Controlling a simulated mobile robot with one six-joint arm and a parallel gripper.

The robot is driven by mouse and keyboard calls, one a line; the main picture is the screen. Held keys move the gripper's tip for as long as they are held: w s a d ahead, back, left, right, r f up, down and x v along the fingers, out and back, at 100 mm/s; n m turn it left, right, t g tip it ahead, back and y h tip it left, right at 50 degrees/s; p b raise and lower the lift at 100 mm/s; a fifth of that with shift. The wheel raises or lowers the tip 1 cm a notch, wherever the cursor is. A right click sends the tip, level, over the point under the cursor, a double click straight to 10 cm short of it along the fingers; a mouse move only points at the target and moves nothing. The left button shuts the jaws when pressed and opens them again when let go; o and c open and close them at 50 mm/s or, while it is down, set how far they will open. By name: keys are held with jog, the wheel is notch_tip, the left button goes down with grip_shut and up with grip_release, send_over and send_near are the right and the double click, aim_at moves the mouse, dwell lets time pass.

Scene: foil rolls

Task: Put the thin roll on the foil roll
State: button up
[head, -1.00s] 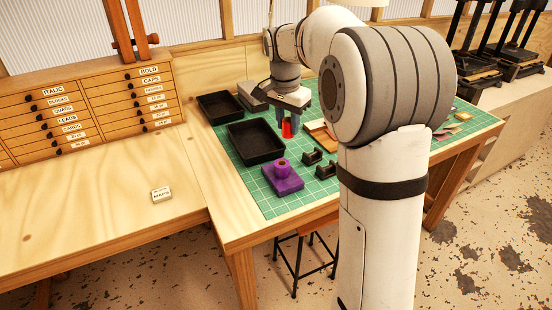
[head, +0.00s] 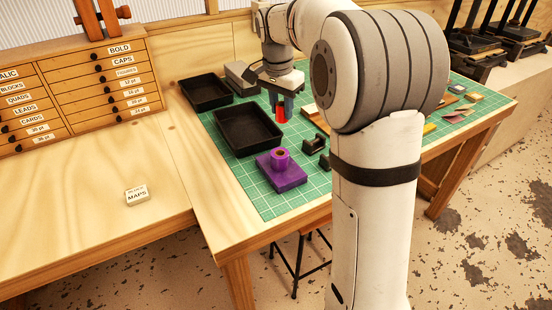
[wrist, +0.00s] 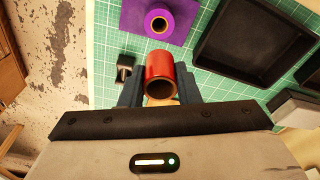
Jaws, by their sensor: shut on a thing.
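My gripper (head: 283,106) is shut on a red roll (wrist: 160,69), a hollow tube with a dark inner opening. In the head view only part of the red roll (head: 281,114) shows below the fingers. I cannot tell its exact height above the mat. A short purple roll (head: 280,157) with a light ring-shaped core stands upright on a flat purple block (head: 286,178). The purple roll also shows in the wrist view (wrist: 157,22), beyond the red roll and apart from it. My gripper is behind the purple roll in the head view.
A black tray (head: 248,148) stands left of the purple block, and another black tray (head: 206,106) is farther back. A small black holder (head: 314,145) is right of the purple roll. The green mat (head: 270,208) is bare in front of the purple block.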

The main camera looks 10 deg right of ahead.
notch_tip(320, 180, down, 10)
jog(key=shift+s+a+f+p, duration=0.15)
jog(key=shift+f+p, duration=0.1)
jog(key=shift+p, duration=0.2)
jog(key=shift+f, duration=0.2)
jog(key=o, duration=0.9)
jog(key=shift+r, duration=0.1)
jog(key=shift+o, duration=0.2)
jog(key=r, duration=0.7)
jog(key=a+r, duration=0.1)
jog(key=r, duration=0.3)
jog(key=shift+s+b, duration=0.3)
jog(key=shift+b, duration=0.05)
jog(key=shift+s+r, duration=0.25)
jog(key=shift+r, duration=0.3)
jog(key=s+f+n, duration=0.2)
jog(key=s+n, duration=0.1)
jog(key=s, duration=0.6)
jog(key=s+f+n+t, duration=0.1)
jog(key=s+f+n, duration=0.2)
jog(key=s, duration=0.6)
jog(key=s+f+n+t+y, duration=0.1)
jog(key=s+n, duration=0.3)
jog(key=s, duration=0.5)
jog(key=shift+s+d+f, duration=0.2)
jog(key=shift+d+f, duration=0.2)
jog(key=shift+f, duration=0.4)
